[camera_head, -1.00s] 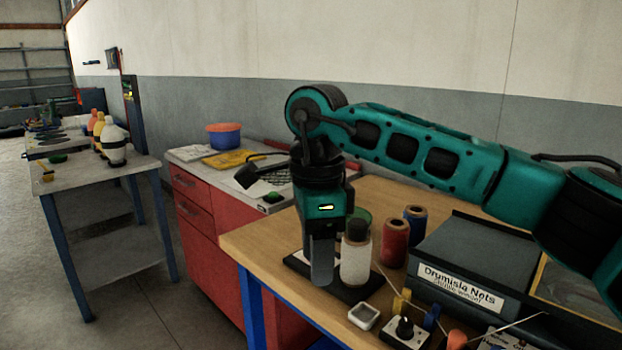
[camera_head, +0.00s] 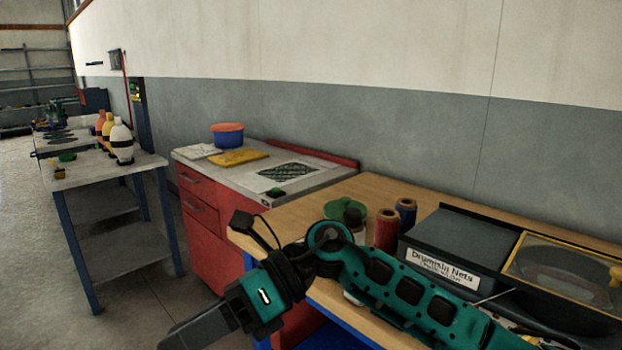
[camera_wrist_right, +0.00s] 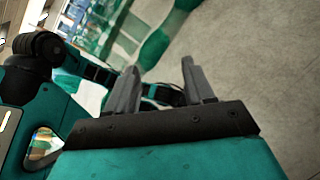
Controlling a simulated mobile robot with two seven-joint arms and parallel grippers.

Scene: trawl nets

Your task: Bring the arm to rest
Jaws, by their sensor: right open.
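My right arm, teal and black, comes in from the right in the head view and reaches low across the front of the wooden bench (camera_head: 375,190). My right gripper (camera_head: 195,328) points down and left, off the bench's left end and over the floor side, near the bottom edge of the picture. In the right wrist view its two grey fingers (camera_wrist_right: 160,88) stand apart with nothing between them, and grey floor lies beyond. My left gripper is in neither view.
The bench holds a red spool (camera_head: 386,230), a blue spool (camera_head: 405,211), a green round piece (camera_head: 345,209) and a dark box labelled Nets (camera_head: 462,243). My arm hides part of the bench front. A red cabinet (camera_head: 210,237) and a grey table (camera_head: 105,175) stand left.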

